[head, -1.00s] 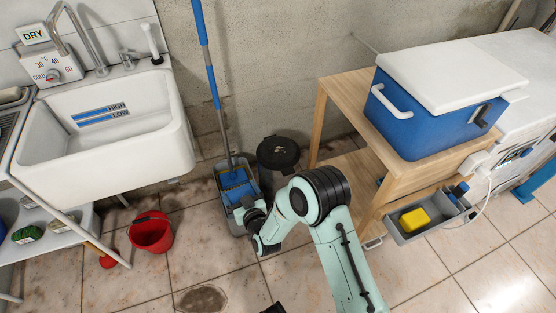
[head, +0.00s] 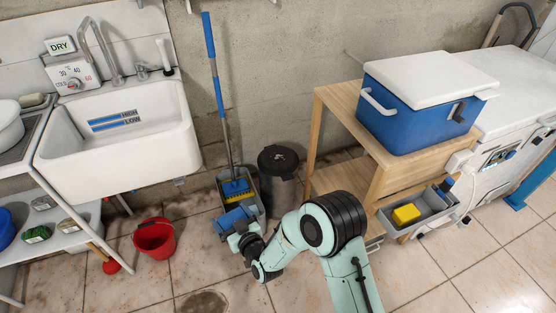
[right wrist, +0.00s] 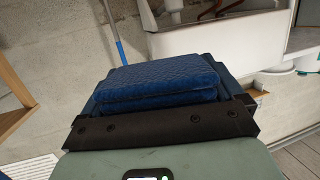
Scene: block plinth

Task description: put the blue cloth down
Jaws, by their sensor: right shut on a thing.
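The blue cloth (head: 234,217) is a folded, thick pad in the jaws of my right gripper (head: 243,230). In the right wrist view the cloth (right wrist: 160,82) lies across the jaws, with its quilted top showing, and the gripper (right wrist: 165,118) is shut on it. In the head view the cloth appears in front of the near end of the grey mop bucket (head: 262,222) and hides part of it. I cannot tell whether the cloth touches the bucket. My left gripper is not in view.
A mop (head: 217,90) stands in the bucket. A black-lidded bin (head: 279,162) is beside it, and a red bucket (head: 154,238) stands on the floor to the left. A white sink (head: 120,130) is at left, a wooden table (head: 350,118) with a blue cooler (head: 415,115) at right.

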